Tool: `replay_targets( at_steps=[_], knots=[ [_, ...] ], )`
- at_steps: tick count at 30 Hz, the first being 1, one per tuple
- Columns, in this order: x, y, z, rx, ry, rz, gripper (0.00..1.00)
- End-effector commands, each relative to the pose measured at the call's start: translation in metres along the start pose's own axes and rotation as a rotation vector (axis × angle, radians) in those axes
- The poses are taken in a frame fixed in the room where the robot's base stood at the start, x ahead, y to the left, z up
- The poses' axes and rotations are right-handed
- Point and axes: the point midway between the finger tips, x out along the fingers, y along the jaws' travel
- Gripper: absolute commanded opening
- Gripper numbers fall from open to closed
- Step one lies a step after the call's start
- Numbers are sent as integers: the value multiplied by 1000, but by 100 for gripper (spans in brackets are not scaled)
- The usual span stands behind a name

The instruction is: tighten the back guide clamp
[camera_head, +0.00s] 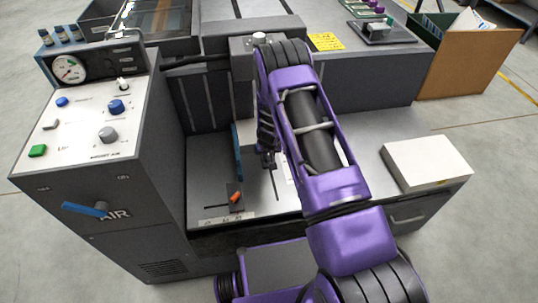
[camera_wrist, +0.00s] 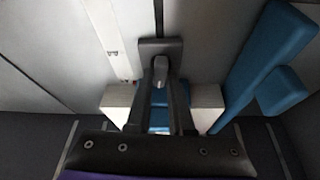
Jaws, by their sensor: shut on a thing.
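My gripper (camera_head: 268,160) reaches down over the light metal bed beside the blue guide (camera_head: 238,152). In the wrist view, my gripper (camera_wrist: 161,95) has its two dark fingers close around a small grey clamp lever (camera_wrist: 160,70), which stands on a dark base plate (camera_wrist: 173,44). I take this to be the back guide clamp; in the head view my arm hides it. The blue guide also shows at the right of the wrist view (camera_wrist: 262,62). A second clamp with an orange lever (camera_head: 235,198) sits on the bed's front part, apart from my gripper.
A control panel (camera_head: 85,125) with a gauge, knobs and a blue AIR lever (camera_head: 85,209) stands left of the bed. A white block (camera_head: 427,162) lies on the right shelf. A brown box (camera_head: 466,62) stands farther right. A pale scale strip (camera_head: 222,217) runs along the bed's front edge.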

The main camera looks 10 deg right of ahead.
Motion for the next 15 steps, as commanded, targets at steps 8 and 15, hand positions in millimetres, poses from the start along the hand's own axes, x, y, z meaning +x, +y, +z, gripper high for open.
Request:
replay_targets(
  at_steps=[8, 15],
  knots=[
    [0, -4, 0, 229, 1, 100, 0],
    [1, -4, -1, 411, 2, 174, 0]
  ],
)
